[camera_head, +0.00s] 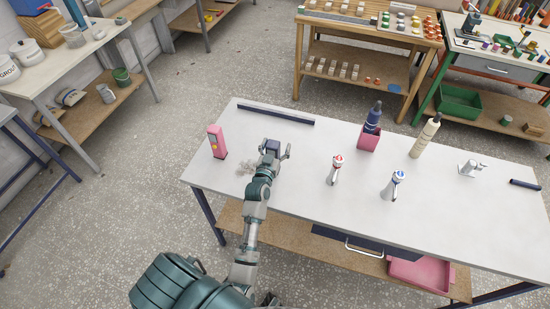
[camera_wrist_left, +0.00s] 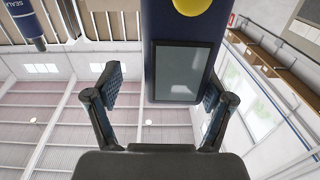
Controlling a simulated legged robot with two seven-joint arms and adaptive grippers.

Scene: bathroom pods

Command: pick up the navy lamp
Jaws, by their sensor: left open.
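The navy lamp (camera_head: 272,146) stands on the white table near its left part, partly hidden by my left gripper (camera_head: 276,151). In the left wrist view the lamp (camera_wrist_left: 179,72) shows a navy body, a grey panel and a yellow round spot at the top. My left gripper (camera_wrist_left: 163,92) is open there, one finger on each side of the lamp. The left finger is apart from the body; the right finger overlaps its edge, and I cannot tell if it touches. My right gripper is not in view.
A pink lamp-like block (camera_head: 217,142) stands left of my gripper, beside pale crumbs (camera_head: 247,168). A navy bar (camera_head: 275,115) lies behind.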

